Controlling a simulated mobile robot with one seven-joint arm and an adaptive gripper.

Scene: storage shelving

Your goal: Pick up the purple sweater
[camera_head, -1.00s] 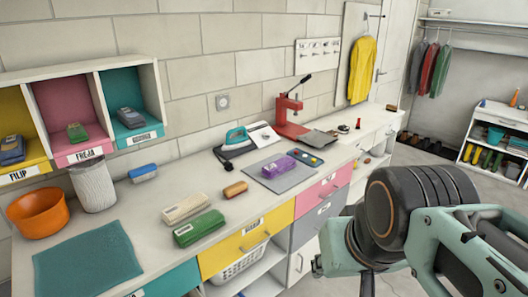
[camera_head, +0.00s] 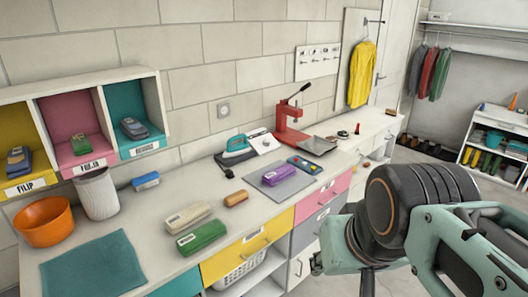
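The purple sweater (camera_head: 277,180) looks like a small folded bundle with a pale mark on top. It lies on a grey mat (camera_head: 262,190) on the white counter, towards the back and right of its middle. My arm, in teal and black, fills the lower right of the picture, close to the camera. It is to the right of the sweater and apart from it. I cannot make out the fingertips or whether the gripper is open or shut.
A red press (camera_head: 290,125) and teal iron (camera_head: 237,140) stand further back. Green (camera_head: 202,237), cream (camera_head: 188,217) and brown (camera_head: 236,199) bundles lie to the left. Coloured drawers (camera_head: 245,248) front the counter.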

